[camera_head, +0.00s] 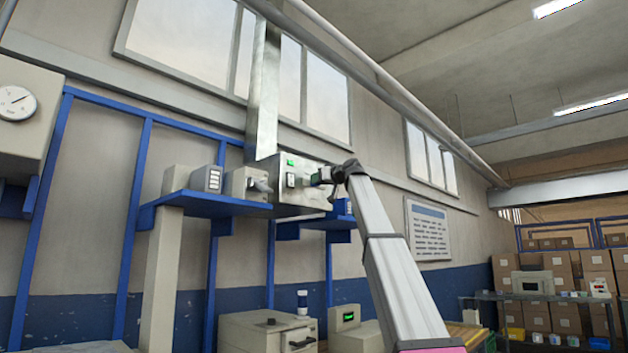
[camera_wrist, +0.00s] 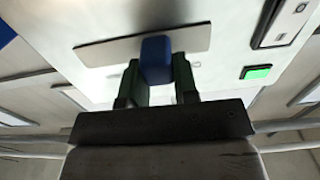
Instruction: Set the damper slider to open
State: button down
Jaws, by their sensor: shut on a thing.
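The damper slider is a blue knob (camera_wrist: 156,58) standing out from a pale slotted plate (camera_wrist: 98,52) in the wrist view. The plate is on the face of a grey control box (camera_head: 287,168), which hangs under a metal duct in the head view. My gripper (camera_wrist: 157,82) has its two dark green fingers on either side of the blue knob, shut on it. In the head view my gripper (camera_head: 322,176) reaches the box's right side, where my wrist hides the knob. I cannot read any open or closed marks on the plate.
A green lit indicator (camera_wrist: 257,72) and a black-framed switch (camera_wrist: 284,22) are on the same box face. A blue shelf (camera_head: 215,205) with several small grey devices stands left of the box. A vertical metal duct (camera_head: 263,95) rises above it.

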jog(key=w+d, duration=0.4)
jog(key=w, duration=0.1)
jog(key=shift+d, duration=0.4)
jog(key=c, duration=0.9)
grip_release()
jog(key=shift+d, duration=0.1)
jog(key=shift+c, duration=0.2)
jog(key=shift+o, duration=0.3)
jog(key=shift+s, duration=0.1)
jog(key=v, duration=1)
jog(key=shift+s+d, duration=0.2)
jog(key=shift+d, duration=0.05)
